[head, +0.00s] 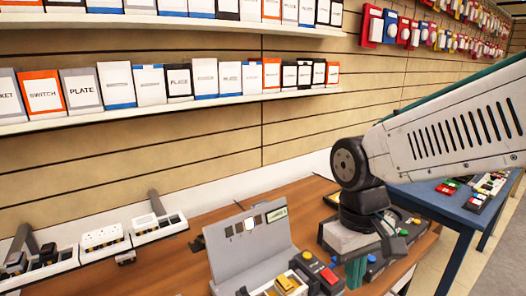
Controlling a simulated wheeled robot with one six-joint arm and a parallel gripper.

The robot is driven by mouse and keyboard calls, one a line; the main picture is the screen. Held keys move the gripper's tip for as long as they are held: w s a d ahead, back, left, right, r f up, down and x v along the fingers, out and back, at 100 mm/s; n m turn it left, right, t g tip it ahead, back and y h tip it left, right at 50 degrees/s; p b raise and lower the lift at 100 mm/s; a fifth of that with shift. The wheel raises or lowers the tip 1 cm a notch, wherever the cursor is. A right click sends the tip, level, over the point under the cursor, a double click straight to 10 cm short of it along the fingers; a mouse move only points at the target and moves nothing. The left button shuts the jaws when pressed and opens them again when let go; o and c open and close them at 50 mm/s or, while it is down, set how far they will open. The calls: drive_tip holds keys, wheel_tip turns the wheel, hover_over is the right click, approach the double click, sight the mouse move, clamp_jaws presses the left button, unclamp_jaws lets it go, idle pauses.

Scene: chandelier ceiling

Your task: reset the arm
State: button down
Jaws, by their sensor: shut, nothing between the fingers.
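My arm comes in from the right, white with dark vent slots and a dark round joint, and bends down over the wooden table (180,262). My gripper (356,272) points down at its end, above the right part of the table. Its fingers look shut with nothing held. They are small and partly lost among the devices behind them, and I cannot tell how far above the table they are.
A grey panel stand (238,262) and button boxes (312,268) stand close to my gripper. White socket strips (103,240) lie at the left. A blue table (452,200) is at the right. Shelves (180,103) of boxed plates line the wall. Bare wood shows at the front left.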

drive_tip(key=s+d+r+m+t, duration=0.2)
drive_tip(key=s+d+r+m, duration=0.2)
drive_tip(key=s+d, duration=0.6)
drive_tip(key=shift+d+r+t+y, duration=0.3)
drive_tip(key=shift+r+t, duration=0.1)
drive_tip(key=shift+r, duration=0.2)
